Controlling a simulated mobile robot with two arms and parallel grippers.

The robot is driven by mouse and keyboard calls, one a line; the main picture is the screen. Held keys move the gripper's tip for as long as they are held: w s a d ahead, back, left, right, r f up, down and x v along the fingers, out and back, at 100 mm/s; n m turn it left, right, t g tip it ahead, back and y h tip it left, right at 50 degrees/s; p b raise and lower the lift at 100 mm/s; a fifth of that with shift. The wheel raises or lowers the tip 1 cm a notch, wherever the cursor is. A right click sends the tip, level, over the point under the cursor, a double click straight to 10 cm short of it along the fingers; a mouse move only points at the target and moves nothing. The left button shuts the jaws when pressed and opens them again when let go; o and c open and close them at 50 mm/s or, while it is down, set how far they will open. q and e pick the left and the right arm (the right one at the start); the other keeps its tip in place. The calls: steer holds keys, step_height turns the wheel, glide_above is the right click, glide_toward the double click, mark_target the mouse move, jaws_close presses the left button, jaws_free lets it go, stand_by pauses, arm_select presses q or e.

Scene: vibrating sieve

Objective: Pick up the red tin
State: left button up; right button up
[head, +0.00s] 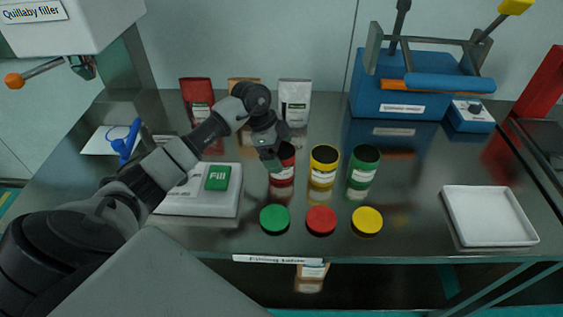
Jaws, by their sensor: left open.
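The red tin (283,173) stands upright on the dark steel table, leftmost in a row with a yellow tin (323,167) and a green tin (363,167). My left gripper (272,160) is at the red tin's upper left side and hides part of its top. The gripper is open; I cannot tell whether it touches the tin or whether the fingers are around it. My right gripper is out of view.
Green (275,219), red (321,220) and yellow (367,221) lids lie in front of the tins. A white base with a green Fill button (217,178) is left. A white tray (490,216) is right. Pouches (294,101) and a blue sealer (408,95) stand behind.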

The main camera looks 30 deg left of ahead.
arm_select(q)
steer(key=shift+x, duration=0.8)
steer(key=shift+a, duration=0.1)
steer(key=c, duration=0.9)
steer(key=shift+c, duration=0.2)
steer(key=shift+r, duration=0.15)
